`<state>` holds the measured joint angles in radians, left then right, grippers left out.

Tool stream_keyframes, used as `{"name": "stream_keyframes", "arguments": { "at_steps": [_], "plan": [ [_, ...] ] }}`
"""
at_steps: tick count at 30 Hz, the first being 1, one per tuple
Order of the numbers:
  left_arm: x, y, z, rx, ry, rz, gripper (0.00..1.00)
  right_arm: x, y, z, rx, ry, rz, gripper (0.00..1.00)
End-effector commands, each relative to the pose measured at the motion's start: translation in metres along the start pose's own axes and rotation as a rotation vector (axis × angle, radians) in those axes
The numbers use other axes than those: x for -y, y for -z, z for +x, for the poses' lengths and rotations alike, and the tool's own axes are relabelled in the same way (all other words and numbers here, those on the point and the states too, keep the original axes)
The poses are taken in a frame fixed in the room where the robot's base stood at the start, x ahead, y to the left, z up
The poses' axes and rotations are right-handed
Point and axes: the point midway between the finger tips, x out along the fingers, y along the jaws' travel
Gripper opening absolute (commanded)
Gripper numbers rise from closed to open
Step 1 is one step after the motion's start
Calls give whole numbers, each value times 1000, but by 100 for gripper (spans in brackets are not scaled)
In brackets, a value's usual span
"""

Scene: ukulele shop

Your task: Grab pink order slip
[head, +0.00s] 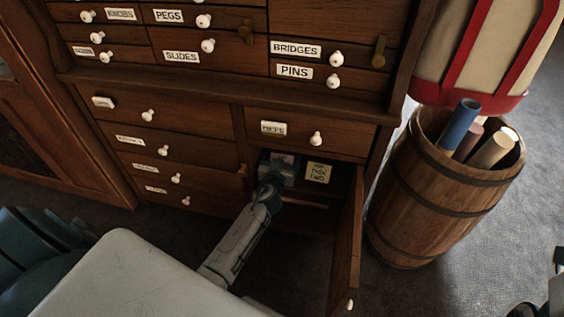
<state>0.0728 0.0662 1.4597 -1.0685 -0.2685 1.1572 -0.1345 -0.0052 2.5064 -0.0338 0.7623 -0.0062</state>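My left gripper (284,170) reaches into an open cabinet compartment (338,193) below a small drawer. Its fingers are small and dark against the inside, so I cannot tell whether they are open or shut. A pale cream card with dark markings (318,172) stands just right of the gripper inside the compartment. I cannot make out a pink order slip clearly; the gripper and the shadow hide part of the compartment. My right gripper is not clearly in view.
The compartment's wooden door (346,250) stands open toward me, right of my arm. A wooden barrel (432,205) with rolled tubes stands further right. Labelled drawers (185,100) fill the cabinet above and left. Grey carpet (400,290) is clear between door and barrel.

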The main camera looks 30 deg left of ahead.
Motion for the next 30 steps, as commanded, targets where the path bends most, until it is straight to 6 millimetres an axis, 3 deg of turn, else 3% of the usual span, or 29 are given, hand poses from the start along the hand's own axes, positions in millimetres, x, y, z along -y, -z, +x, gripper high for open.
{"name": "stream_keyframes", "arguments": {
  "at_steps": [1,5,17,26,27,30],
  "plan": [
    [0,0,0,0,0,0,76,0,0,0,0,0,0,36],
    [0,0,0,0,0,0,51,0,0,0,0,-1,0,36],
    [0,6,-1,-1,0,-2,50,-1,0,5,-4,-6,1,36],
    [0,44,-7,-1,1,-1,50,-2,1,26,3,11,17,36],
    [0,32,-17,5,1,-1,50,-1,2,17,9,20,20,36],
    [0,28,-40,4,0,-2,50,0,1,14,19,30,21,36]
  ]
}}
